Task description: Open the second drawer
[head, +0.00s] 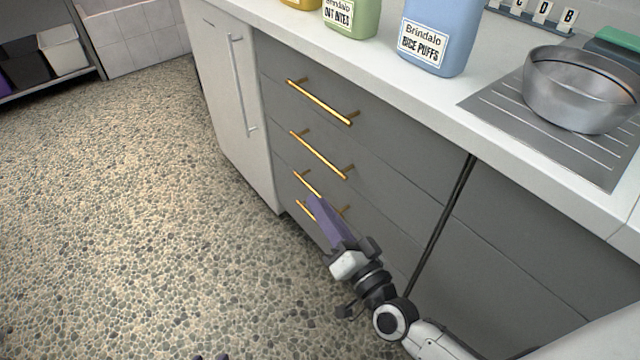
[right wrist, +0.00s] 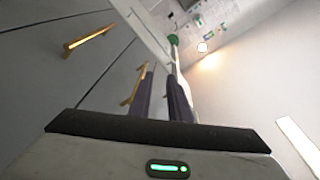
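The grey drawer stack has gold bar handles, one above another. The second drawer (head: 378,192), counted from the top, is closed and its handle (head: 318,155) is free in the head view. My right gripper (head: 318,212), with purple fingers, is low in front of the stack, over the right parts of the third handle (head: 304,182) and the lowest handle (head: 303,209). In the right wrist view, its fingers (right wrist: 160,85) stand apart with a gap between them. A gold handle (right wrist: 131,86) lies just left of the left finger, not visibly between the fingers.
The white counter (head: 490,110) above holds a blue container (head: 436,30), a green container (head: 350,18) and a metal bowl (head: 580,90). A white cabinet door (head: 215,75) with a long handle stands left of the drawers. The pebbled floor (head: 140,220) is clear.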

